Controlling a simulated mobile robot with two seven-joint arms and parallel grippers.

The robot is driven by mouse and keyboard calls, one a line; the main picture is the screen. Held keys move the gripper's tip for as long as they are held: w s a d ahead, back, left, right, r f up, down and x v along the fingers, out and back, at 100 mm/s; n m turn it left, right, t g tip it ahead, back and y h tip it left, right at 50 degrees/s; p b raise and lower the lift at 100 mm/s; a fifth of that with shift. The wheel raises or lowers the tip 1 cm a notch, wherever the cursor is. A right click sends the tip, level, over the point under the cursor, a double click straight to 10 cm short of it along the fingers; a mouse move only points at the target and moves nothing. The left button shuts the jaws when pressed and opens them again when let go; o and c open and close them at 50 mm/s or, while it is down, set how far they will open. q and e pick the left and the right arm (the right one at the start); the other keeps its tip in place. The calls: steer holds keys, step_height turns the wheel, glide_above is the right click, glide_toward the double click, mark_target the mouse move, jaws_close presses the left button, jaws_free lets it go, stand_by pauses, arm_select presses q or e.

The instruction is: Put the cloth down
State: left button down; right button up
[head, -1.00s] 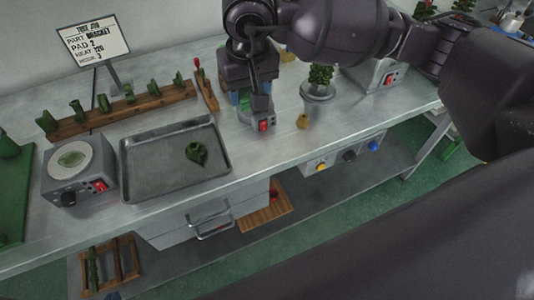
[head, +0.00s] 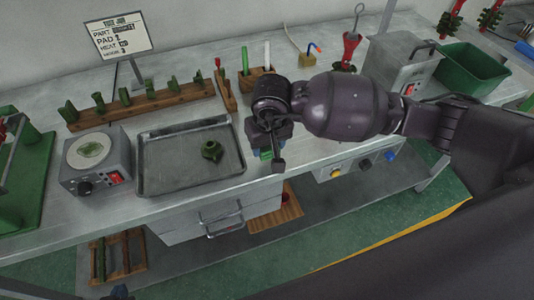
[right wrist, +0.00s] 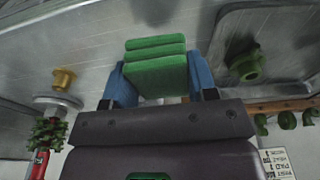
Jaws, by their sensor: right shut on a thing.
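The green folded cloth (right wrist: 156,72) is between the blue fingertips of my right gripper (right wrist: 158,80) in the right wrist view. The gripper is shut on it. In the head view my right gripper (head: 268,152) is over the bench's front part, just right of the metal tray, with a little green of the cloth showing beneath it. Whether the cloth touches the bench is unclear. A small dark and blue piece of my left gripper (head: 120,291) shows at the bottom edge; its fingers are not clear.
The metal tray (head: 148,178) holds a green part (head: 211,150). A grey heater box (head: 97,162) stands left of it, and a wooden rack (head: 140,106) behind. A grey machine (head: 402,66) and green bin (head: 470,66) are at right. Bench front right of the tray is partly hidden by my arm.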

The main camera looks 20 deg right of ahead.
mark_target(268, 158)
steer(key=shift+f, duration=2.25)
steer(key=shift+f+b, duration=0.3)
steer(key=shift+b, duration=0.05)
steer(key=shift+f, duration=0.1)
steer(key=shift+s+f, duration=0.1)
